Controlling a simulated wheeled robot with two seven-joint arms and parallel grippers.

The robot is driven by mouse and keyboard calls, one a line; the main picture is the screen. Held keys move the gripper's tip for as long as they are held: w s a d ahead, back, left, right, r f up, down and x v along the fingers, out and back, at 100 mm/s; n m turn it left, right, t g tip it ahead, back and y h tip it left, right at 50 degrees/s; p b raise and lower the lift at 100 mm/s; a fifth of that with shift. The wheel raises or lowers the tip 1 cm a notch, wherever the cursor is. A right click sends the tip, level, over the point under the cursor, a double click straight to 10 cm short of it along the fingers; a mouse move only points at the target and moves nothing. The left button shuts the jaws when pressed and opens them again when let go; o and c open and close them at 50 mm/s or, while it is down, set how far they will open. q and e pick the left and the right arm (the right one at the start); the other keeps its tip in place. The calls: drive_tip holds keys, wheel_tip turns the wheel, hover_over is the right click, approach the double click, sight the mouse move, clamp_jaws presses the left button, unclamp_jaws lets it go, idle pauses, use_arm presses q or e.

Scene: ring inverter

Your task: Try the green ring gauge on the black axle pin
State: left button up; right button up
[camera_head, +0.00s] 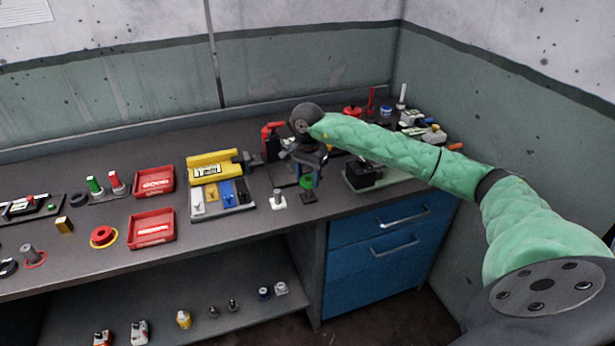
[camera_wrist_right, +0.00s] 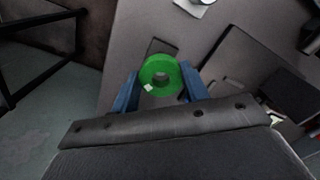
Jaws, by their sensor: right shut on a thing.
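The green ring gauge (camera_head: 307,181) is held between the blue fingers of my right gripper (camera_head: 307,183) near the front edge of the bench. The right wrist view shows the ring (camera_wrist_right: 147,70) flat side toward the camera, with a finger on each side. Below the ring in the head view is a small black base (camera_head: 308,198), which looks like that of the black axle pin. Part of this dark base (camera_wrist_right: 160,46) shows behind the ring in the wrist view. Whether the pin is inside the ring's hole I cannot tell. My left gripper is out of view.
A pale pin on a base (camera_head: 278,199) stands just left. A tray of coloured blocks (camera_head: 233,208), a yellow device (camera_head: 212,166) and two red bins (camera_head: 152,228) are farther left. A black box (camera_head: 365,174) stands right. The bench edge is close in front.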

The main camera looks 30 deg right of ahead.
drive_tip(key=shift+f, duration=0.25)
idle(0.5)
drive_tip(key=shift+f+b, duration=0.85)
drive_tip(key=shift+b, duration=0.1)
idle(1.2)
drive_tip(key=shift+r, duration=0.35)
idle(0.8)
drive_tip(key=shift+r+p, duration=0.55)
drive_tip(key=shift+r, duration=2.45)
